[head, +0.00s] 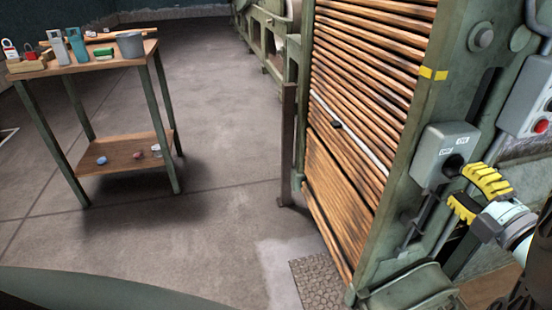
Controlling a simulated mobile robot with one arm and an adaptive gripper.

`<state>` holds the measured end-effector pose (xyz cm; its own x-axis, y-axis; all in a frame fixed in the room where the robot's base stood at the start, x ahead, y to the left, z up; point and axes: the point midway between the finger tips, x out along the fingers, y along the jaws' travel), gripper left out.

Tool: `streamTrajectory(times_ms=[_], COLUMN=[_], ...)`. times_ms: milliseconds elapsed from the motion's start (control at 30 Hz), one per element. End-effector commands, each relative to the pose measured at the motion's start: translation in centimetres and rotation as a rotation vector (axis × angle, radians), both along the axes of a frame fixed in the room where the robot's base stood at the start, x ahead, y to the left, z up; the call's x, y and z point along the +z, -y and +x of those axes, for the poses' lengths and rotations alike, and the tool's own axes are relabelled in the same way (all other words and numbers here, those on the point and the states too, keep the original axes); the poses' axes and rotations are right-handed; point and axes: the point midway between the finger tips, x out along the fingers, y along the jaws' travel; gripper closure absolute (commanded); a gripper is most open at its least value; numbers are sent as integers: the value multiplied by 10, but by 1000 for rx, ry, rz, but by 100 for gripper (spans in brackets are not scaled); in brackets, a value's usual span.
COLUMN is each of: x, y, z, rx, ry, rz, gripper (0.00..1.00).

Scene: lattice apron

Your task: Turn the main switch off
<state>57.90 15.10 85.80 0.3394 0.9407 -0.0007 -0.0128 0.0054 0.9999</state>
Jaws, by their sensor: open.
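The main switch is a grey box (433,158) on the green machine post at the right. A black knob (454,163) sits below the labels. The knob is partly hidden by a yellow finger, so I cannot tell which label it points to. My gripper (458,187) has two yellow ribbed fingers and is open, just right of and below the knob. The upper fingertip is close to the knob; I cannot tell whether it touches.
A grey panel with a red button (540,126) is right of the switch. The machine's wooden slats (360,90) fill the middle. A table (100,62) at the left holds padlocks, a bucket and other items. A textured metal plate (318,284) lies on the floor; open floor lies between.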

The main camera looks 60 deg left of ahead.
Motion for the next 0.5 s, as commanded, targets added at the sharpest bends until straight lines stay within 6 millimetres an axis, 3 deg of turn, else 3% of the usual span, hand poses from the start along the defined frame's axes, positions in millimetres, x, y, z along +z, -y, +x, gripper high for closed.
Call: streamTrajectory(times_ms=[200, 500], x=[0, 0], y=[43, 77], z=[-12, -26], rx=[-12, -5], ry=[0, 3], rz=[-2, -2], gripper=[58, 58])
